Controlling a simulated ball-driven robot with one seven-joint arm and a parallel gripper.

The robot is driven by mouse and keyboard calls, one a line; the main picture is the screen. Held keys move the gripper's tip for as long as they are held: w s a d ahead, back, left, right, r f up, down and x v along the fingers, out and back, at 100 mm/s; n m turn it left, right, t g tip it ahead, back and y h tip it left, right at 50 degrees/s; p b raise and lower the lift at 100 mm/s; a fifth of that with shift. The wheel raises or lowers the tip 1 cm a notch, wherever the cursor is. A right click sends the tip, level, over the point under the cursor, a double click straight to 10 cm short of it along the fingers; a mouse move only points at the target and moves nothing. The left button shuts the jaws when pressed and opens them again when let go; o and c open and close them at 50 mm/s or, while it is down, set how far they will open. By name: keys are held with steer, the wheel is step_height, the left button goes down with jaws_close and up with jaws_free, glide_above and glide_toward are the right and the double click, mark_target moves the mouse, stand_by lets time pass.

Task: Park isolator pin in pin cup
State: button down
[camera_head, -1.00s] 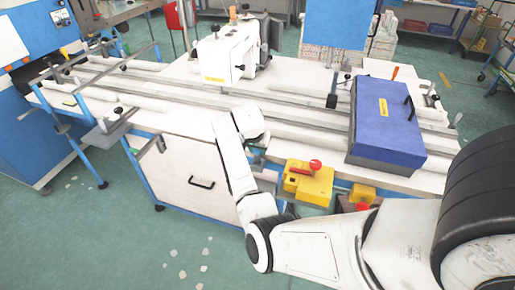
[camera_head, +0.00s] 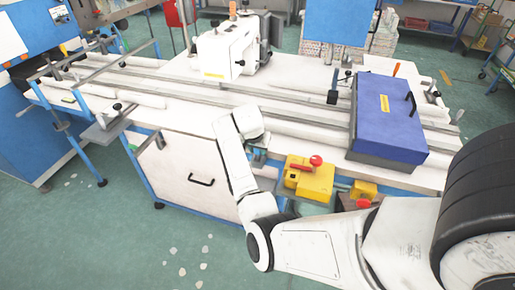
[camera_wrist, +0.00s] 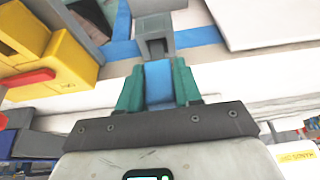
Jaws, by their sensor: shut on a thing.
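My gripper (camera_wrist: 158,88) has teal fingers, shut on a blue piece (camera_wrist: 159,80), seen between them in the wrist view. I cannot tell for certain whether this piece is the isolator pin. A grey square hollow block (camera_wrist: 154,36) sits just beyond the fingertips; whether it touches the blue piece or is the pin cup is unclear. In the head view my gripper (camera_head: 258,156) is at the bench's front edge, partly hidden by my wrist, left of the yellow box (camera_head: 312,180) with a red-knobbed lever (camera_head: 315,161).
A blue case (camera_head: 388,120) lies on the bench at right. A white machine (camera_head: 228,52) stands at the back. Long rails run across the bench. A smaller yellow block (camera_head: 363,190) sits right of the yellow box. The floor (camera_head: 130,235) in front at left is open.

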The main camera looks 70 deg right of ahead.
steer(key=shift+f+b, duration=0.3)
steer(key=shift+f, duration=0.25)
steer(key=c, duration=0.7)
jaws_free()
steer(key=b+v, duration=0.1)
steer(key=v, duration=1)
steer(key=shift+f, duration=0.1)
